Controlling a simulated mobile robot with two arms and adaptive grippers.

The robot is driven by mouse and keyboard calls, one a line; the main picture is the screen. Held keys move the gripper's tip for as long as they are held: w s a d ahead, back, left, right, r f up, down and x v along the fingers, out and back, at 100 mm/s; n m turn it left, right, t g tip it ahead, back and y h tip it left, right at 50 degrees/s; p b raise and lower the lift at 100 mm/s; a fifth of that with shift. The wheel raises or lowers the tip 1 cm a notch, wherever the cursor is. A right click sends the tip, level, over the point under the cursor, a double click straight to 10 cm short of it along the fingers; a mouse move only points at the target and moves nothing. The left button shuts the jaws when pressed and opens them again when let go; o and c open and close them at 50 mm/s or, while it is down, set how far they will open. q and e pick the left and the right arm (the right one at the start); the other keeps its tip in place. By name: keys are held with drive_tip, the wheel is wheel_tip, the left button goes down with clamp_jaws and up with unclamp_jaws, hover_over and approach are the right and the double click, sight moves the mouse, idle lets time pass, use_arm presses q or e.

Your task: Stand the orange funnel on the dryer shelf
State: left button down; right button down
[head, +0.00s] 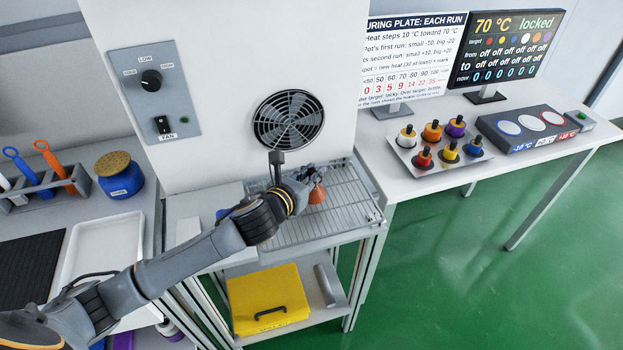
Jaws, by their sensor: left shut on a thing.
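The orange funnel (317,194) shows at the end of my left arm, over the wire dryer shelf (350,200) below the round fan grille. My left gripper (312,176) is shut on the funnel at its upper part. The funnel's wide end points down. I cannot tell whether its rim touches the shelf wires. The gripper and wrist hide part of the funnel and the left part of the shelf. My right gripper is not in view.
A fan grille (288,120) and a control panel (154,92) are on the white wall. Right of the shelf, a tray (402,153) holds several small pots. A yellow box (268,300) sits below. The shelf's right part is clear.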

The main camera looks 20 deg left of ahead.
use_arm(q)
drive_tip(key=shift+f, duration=0.85)
drive_tip(key=shift+f, duration=0.1)
drive_tip(key=c, duration=1.3)
unclamp_jaws()
drive_tip(key=shift+s+a, duration=0.1)
drive_tip(key=shift+s, duration=0.1)
drive_tip(key=b+v, duration=0.1)
drive_tip(key=v, duration=1)
drive_tip(key=shift+s+a+r, duration=0.1)
drive_tip(key=shift+s+r, duration=0.2)
drive_tip(key=shift+s, duration=0.05)
drive_tip(key=shift+f, duration=0.1)
